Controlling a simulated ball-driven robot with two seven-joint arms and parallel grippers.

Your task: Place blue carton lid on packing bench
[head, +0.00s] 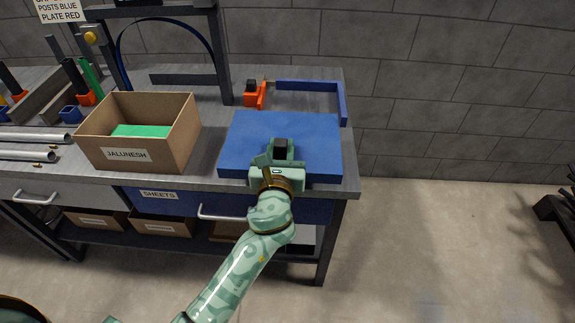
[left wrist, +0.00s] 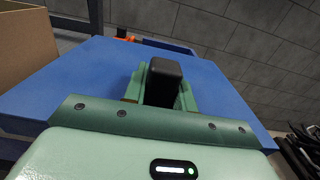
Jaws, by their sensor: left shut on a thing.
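The blue carton lid (head: 255,135) is a flat blue slab with a dark knob (head: 281,146) near its front edge. It is over the right end of the packing bench (head: 215,181); I cannot tell whether it rests on the top or is just above it. My left gripper (head: 279,158) reaches in from the front and is shut on the lid's knob. In the left wrist view the dark knob (left wrist: 164,80) stands between the green fingers, with the blue lid (left wrist: 80,85) spread out beyond. My right gripper is not in view.
An open cardboard carton (head: 180,157) labelled JALUNESH, with green content, stands left of the lid. An orange tool (head: 257,97) and a blue angled strip (head: 310,86) lie behind it. Metal tubes (head: 30,154) lie at the left. Bare floor (head: 440,250) is at the right.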

